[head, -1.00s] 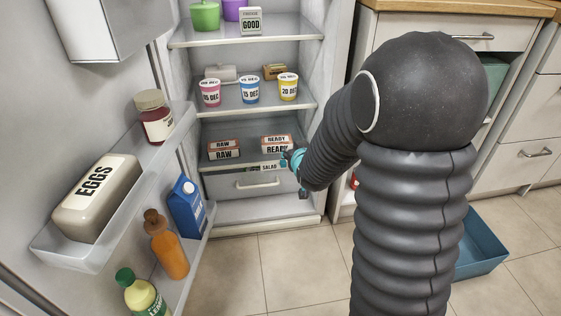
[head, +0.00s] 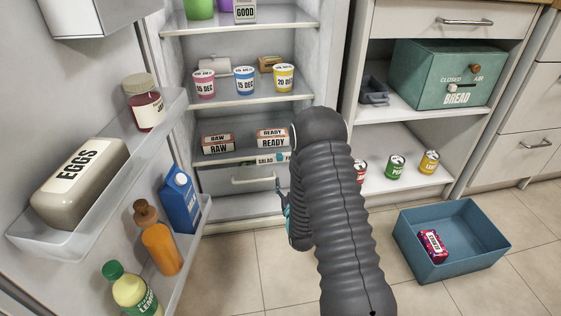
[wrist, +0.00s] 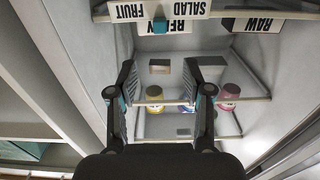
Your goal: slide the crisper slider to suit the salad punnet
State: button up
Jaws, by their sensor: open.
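The crisper slider is a small teal knob (head: 281,157) on a white strip under the lowest fridge shelf. The strip reads SALAD (head: 265,160) on its left, and the label on its right is mostly hidden by my arm. In the wrist view, which is upside down, the knob (wrist: 160,26) sits between the words FRUIT (wrist: 128,11) and SALAD (wrist: 188,9). My gripper (wrist: 160,75) is open and empty, apart from the knob. In the head view my gripper (head: 280,188) is below the strip, partly hidden by my arm. I cannot make out a salad punnet.
The crisper drawer (head: 238,180) is below the strip. Boxes marked RAW (head: 218,143) and READY (head: 272,138) stand on the shelf above it. The open fridge door's shelves (head: 75,238) hold eggs and bottles at left. A blue bin (head: 470,262) is on the floor at right.

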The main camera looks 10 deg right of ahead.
aim_at(280, 158)
jog(key=w, duration=1.3)
jog(key=shift+b, duration=0.35)
grip_shut()
